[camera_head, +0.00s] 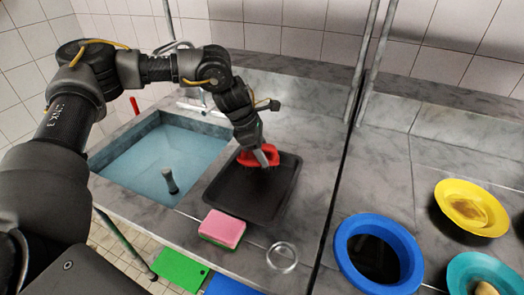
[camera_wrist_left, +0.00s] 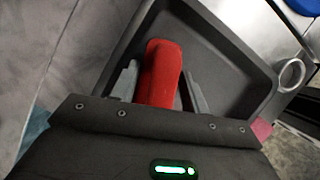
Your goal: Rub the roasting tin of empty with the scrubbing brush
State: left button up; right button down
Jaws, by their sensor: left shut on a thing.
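The roasting tin (camera_head: 235,199) is a dark, shallow rectangular tray on the grey counter, right of the sink. It also shows in the left wrist view (camera_wrist_left: 226,62). My left gripper (camera_head: 262,152) is over the tin's far part, shut on the red scrubbing brush (camera_head: 249,158). In the left wrist view the brush's red handle (camera_wrist_left: 160,70) lies between the two fingers. The brush's bristles are hidden, so I cannot tell whether they touch the tin. No food shows in the visible part of the tin. My right gripper is not in view.
A sink of bluish water (camera_head: 135,165) is left of the tin. A pink and green sponge (camera_head: 222,228) and a clear ring-like glass (camera_head: 282,257) are near the front edge.

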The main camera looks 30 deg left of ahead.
aim_at(266, 145)
pick_arm(q)
jog(key=shift+f+b, duration=0.6)
jog(key=shift+f, duration=0.3)
jog(key=shift+s+d+r, duration=0.1)
jog(key=shift+s+r, duration=0.05)
jog(key=shift+s, duration=1.6)
jog(key=shift+f, duration=0.2)
jog(key=shift+w+r, duration=0.15)
jog(key=shift+w, duration=1.6)
jog(key=shift+r+p, duration=1.9)
jog(key=shift+r, duration=1.1)
